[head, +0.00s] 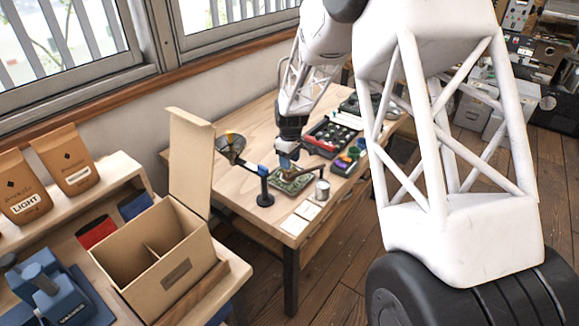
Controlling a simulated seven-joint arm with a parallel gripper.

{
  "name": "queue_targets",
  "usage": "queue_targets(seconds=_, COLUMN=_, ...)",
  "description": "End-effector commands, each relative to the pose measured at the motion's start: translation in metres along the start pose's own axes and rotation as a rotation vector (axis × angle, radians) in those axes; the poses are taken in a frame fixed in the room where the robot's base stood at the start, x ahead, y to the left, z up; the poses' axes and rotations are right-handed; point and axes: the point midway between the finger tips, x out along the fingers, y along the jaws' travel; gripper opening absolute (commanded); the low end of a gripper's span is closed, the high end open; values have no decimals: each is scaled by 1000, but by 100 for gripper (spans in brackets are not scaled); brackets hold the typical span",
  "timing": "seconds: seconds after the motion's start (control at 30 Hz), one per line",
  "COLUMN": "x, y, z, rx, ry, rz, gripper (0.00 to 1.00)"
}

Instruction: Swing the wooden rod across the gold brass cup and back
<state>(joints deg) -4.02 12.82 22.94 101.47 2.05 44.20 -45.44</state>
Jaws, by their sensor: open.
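My gripper (288,166) is small and far off in the head view, pointing down over a green tray (291,182) on the wooden table. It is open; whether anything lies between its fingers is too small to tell. A cone-shaped cup (230,148) with a brownish-gold inside is at the table's left, left of my gripper; it may be the brass cup. A short bar reaches from it toward a dark post with a blue top (264,186). I cannot make out the wooden rod for certain.
A metal can (322,191) and pale cards (300,218) are at the table's front. A black tray (332,136) and colored jars (345,163) stand behind to the right. A cardboard box (160,255) with a raised lid stands nearer, at left. My white arm blocks the right.

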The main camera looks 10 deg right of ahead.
Motion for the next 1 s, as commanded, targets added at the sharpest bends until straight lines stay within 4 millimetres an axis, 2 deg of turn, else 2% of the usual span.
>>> queue_targets(seconds=0.1, x=-17, y=0, z=0, rx=0, ry=2, rz=2, gripper=49)
queue_targets(seconds=0.3, x=-34, y=0, z=0, rx=0, ry=1, rz=1, gripper=49)
queue_targets(seconds=0.83, x=-40, y=-1, z=1, rx=2, ry=1, rz=1, gripper=49)
queue_targets(seconds=1.0, x=-51, y=-6, z=8, rx=20, ry=5, rz=6, gripper=49)
